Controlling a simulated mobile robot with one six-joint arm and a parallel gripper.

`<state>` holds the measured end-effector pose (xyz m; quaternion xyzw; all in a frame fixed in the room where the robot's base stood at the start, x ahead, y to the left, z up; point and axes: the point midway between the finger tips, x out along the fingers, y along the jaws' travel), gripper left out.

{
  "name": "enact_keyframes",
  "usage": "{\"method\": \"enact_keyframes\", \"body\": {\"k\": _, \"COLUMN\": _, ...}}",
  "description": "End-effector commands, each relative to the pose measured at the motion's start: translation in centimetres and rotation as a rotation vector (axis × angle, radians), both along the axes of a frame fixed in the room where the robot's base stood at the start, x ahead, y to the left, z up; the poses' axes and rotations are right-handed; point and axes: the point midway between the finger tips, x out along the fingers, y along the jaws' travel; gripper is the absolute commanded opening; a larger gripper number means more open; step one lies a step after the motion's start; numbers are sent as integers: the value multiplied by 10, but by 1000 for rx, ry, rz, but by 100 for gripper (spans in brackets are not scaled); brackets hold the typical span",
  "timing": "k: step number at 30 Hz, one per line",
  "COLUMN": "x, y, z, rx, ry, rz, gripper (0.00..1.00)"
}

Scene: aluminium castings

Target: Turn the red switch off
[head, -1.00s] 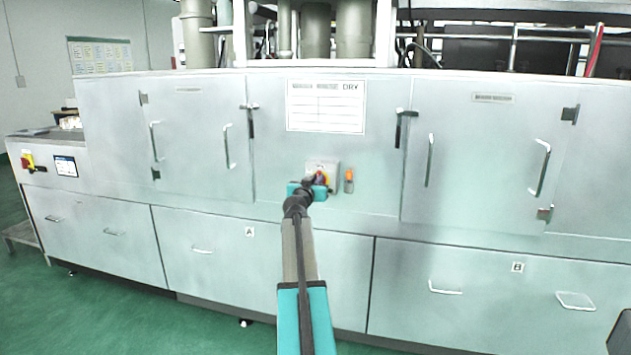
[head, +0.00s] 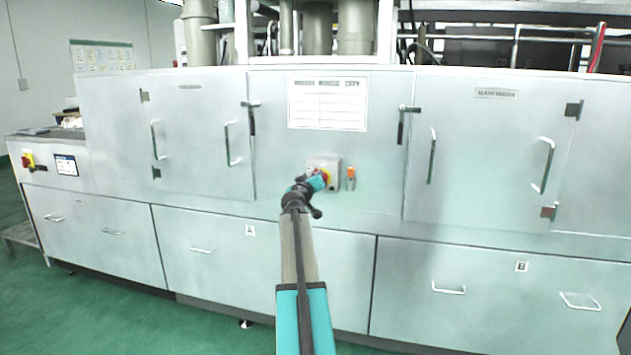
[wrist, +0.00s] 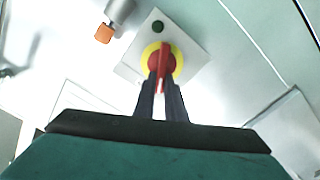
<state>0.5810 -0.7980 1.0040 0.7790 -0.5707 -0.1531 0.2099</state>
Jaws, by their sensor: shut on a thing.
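The red switch (wrist: 164,58) is a red rotary handle on a yellow round base, set on a grey plate (wrist: 190,50) with a dark round spot near one corner. In the wrist view my gripper (wrist: 161,82) is shut on the red handle, one dark finger on each side of it. In the head view my gripper (head: 318,181) is at the grey switch box (head: 334,174) on the machine's middle panel. It hides most of the red handle there; a little yellow shows beside it.
An orange-tipped fitting (head: 351,173) sticks out just right of the switch box; its orange end also shows in the wrist view (wrist: 104,33). Another red and yellow switch (head: 28,160) is at the machine's far left. Door handles (head: 433,156) stand out on either side.

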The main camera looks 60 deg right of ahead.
Motion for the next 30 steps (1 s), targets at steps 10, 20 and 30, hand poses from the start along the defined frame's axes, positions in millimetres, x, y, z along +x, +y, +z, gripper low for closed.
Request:
{"method": "enact_keyframes", "body": {"k": 10, "x": 0, "y": -2, "z": -2, "rx": -90, "ry": 286, "rz": -10, "gripper": 0}}
{"method": "enact_keyframes", "body": {"k": 20, "x": 4, "y": -1, "z": -7, "rx": -182, "ry": 582, "rz": -10, "gripper": 0}}
{"method": "enact_keyframes", "body": {"k": 30, "x": 5, "y": -1, "z": -12, "rx": -267, "ry": 859, "rz": -12, "gripper": 0}}
